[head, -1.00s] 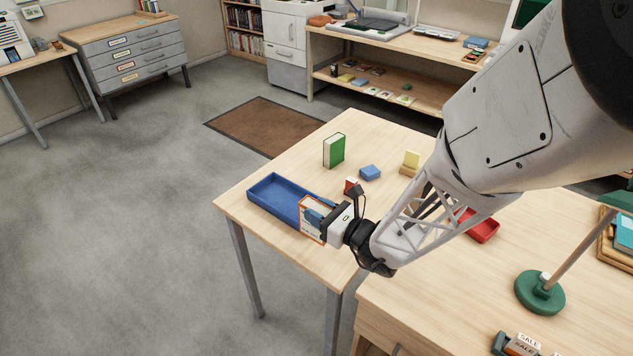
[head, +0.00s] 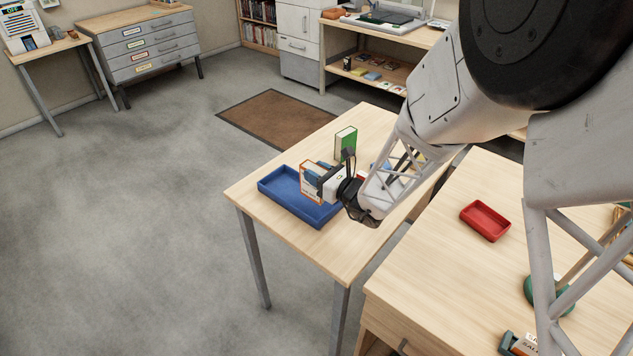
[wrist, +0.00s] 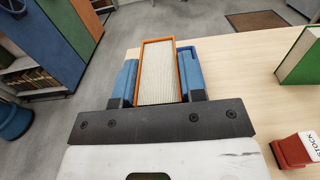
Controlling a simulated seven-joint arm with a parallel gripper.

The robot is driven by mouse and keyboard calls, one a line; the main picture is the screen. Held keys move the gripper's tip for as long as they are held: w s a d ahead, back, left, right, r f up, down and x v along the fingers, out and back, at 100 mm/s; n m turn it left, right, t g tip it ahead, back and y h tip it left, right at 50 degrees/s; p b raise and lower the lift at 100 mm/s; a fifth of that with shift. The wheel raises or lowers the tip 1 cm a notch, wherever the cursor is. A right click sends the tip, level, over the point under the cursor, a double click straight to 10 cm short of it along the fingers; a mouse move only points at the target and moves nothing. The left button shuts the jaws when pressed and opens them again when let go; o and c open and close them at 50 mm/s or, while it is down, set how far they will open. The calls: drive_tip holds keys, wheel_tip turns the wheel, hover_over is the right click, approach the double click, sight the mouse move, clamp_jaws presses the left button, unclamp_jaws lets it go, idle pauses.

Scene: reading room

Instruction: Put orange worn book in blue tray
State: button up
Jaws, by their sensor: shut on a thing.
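The orange worn book (head: 309,185) is held upright in my gripper (head: 318,180), with its orange cover edges and pale pages showing. In the wrist view the book (wrist: 158,75) sits between the two blue finger pads of my gripper (wrist: 158,85). The blue tray (head: 284,202) lies on the near table, partly behind the book and gripper in the head view. The book appears over the tray's right part; whether it touches the tray cannot be told.
A green book (head: 346,141) stands on the table behind my gripper and also shows in the wrist view (wrist: 301,56). A red stamp marked STOCK (wrist: 296,150) lies nearby. A red tray (head: 485,221) is on the desk at right.

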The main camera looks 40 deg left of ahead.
drive_tip(key=shift+w+a, duration=0.1)
idle(0.3)
drive_tip(key=shift+f, duration=1.75)
drive_tip(key=shift+f, duration=0.15)
drive_tip(key=o, duration=1)
drive_tip(key=d, duration=1.2)
